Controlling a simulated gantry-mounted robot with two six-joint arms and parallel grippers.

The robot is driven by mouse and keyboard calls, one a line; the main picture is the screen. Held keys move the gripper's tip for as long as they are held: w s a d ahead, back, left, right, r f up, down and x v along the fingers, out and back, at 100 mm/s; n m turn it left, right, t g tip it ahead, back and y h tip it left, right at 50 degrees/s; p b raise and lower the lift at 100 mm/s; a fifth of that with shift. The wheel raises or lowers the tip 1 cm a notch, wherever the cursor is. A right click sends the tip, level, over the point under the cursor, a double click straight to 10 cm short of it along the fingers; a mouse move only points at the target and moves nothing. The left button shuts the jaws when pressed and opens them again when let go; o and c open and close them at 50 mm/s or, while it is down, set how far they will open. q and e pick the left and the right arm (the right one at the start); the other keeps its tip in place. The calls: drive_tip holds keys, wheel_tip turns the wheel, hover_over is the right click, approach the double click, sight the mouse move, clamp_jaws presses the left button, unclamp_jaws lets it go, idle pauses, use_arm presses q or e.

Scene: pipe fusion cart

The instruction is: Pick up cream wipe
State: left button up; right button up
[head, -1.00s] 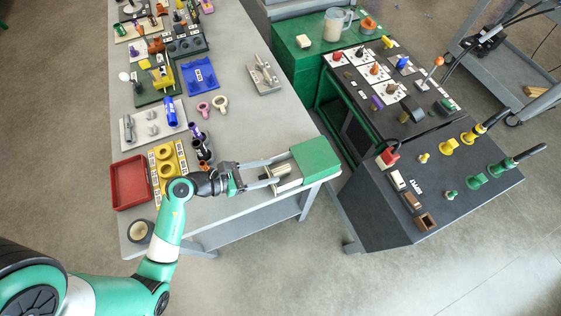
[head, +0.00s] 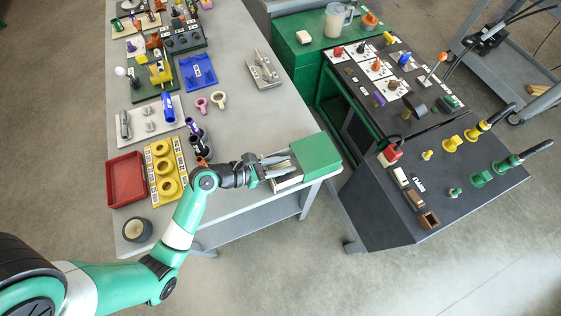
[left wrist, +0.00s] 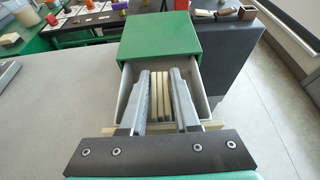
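Several narrow cream wipes (left wrist: 160,99) stand side by side in the grey open drawer (left wrist: 204,104) of a small green box (left wrist: 160,38). The green box also shows in the head view (head: 316,156), at the table's near right corner. My left gripper (left wrist: 161,76) is open, its two grey fingers reaching over and into the drawer with cream strips between them. In the head view, my left gripper (head: 290,166) points right, toward the box. I cannot tell whether the fingers touch a wipe. My right gripper is not in view.
A red tray (head: 126,180), a yellow block with round holes (head: 165,171) and dark upright cylinders lie left of my gripper. A dark sloped panel (head: 400,215) stands right of the table across a gap. The table middle is clear.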

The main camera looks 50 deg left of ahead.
sight(284, 164)
use_arm(q)
clamp_jaws()
drive_tip(key=shift+r, duration=0.1)
wheel_tip(284, 164, up, 7)
drive_tip(key=p, duration=0.4)
drive_tip(key=s+a, duration=0.2)
drive_tip(key=s, duration=0.6)
drive_tip(key=s+a, duration=0.3)
drive_tip(key=s, duration=0.6)
drive_tip(key=shift+s+a+p, duration=0.15)
drive_tip(key=shift+p, duration=0.25)
